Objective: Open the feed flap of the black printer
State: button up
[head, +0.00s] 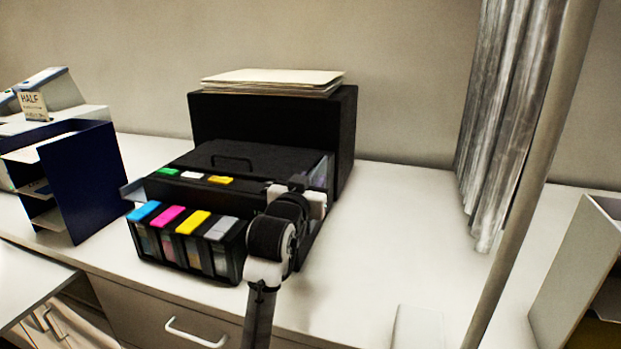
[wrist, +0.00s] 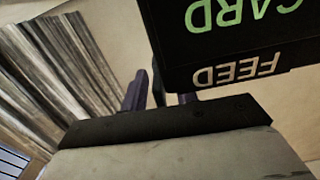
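The black printer (head: 250,160) stands on the white counter, with colored ink cartridges along its front. My arm reaches across its right front, and my gripper (head: 297,186) is at its right side, mostly hidden by my wrist. In the wrist view, a black panel (wrist: 230,50) carries upside-down words reading CARD and FEED, close in front of my gripper (wrist: 168,96). The two dark fingers stand apart with a light gap between them. The right finger's tip is hidden behind the panel. I cannot tell whether either finger touches the panel. The feed flap's position is unclear in the head view.
A larger black box with papers (head: 272,78) on top stands behind. A dark blue file holder (head: 80,185) is at left. A pole (head: 535,170) and grey curtain (head: 505,110) are at right. The counter (head: 385,240) between printer and pole is mostly clear.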

jog(key=shift+c, duration=0.3)
grip_shut()
jog(key=shift+f, duration=0.1)
